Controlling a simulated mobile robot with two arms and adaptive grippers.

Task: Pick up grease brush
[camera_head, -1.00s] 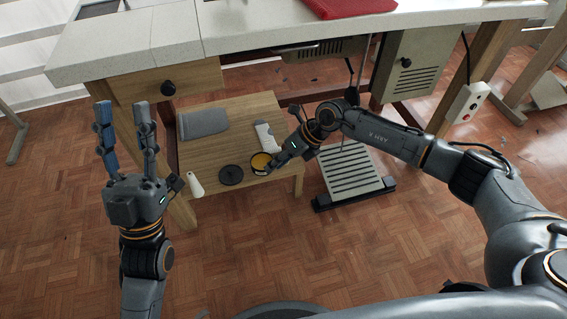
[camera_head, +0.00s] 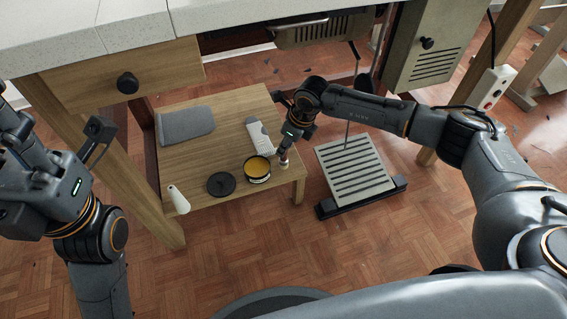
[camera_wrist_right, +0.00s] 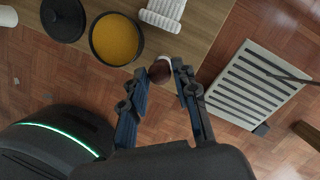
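The grease brush shows as a small dark-brown piece with a pale band (camera_wrist_right: 161,71) in the right wrist view, at the table's front edge. In the head view it is a small reddish and white bit (camera_head: 284,163) under my right gripper (camera_head: 283,154), mostly hidden. In the right wrist view my right gripper (camera_wrist_right: 160,76) is open, with its fingertips either side of the brush; I cannot tell whether either touches it. My left gripper (camera_head: 30,170) is at the left edge of the head view, empty, its fingertips cut off by the frame.
On the low wooden table (camera_head: 205,149) are an open yellow grease tin (camera_head: 257,168), a black round lid (camera_head: 221,184), a grey folded cloth (camera_head: 186,125), a pale device (camera_head: 259,134) and a white bottle (camera_head: 178,199). A slatted pedal (camera_head: 352,168) stands on the floor to the right.

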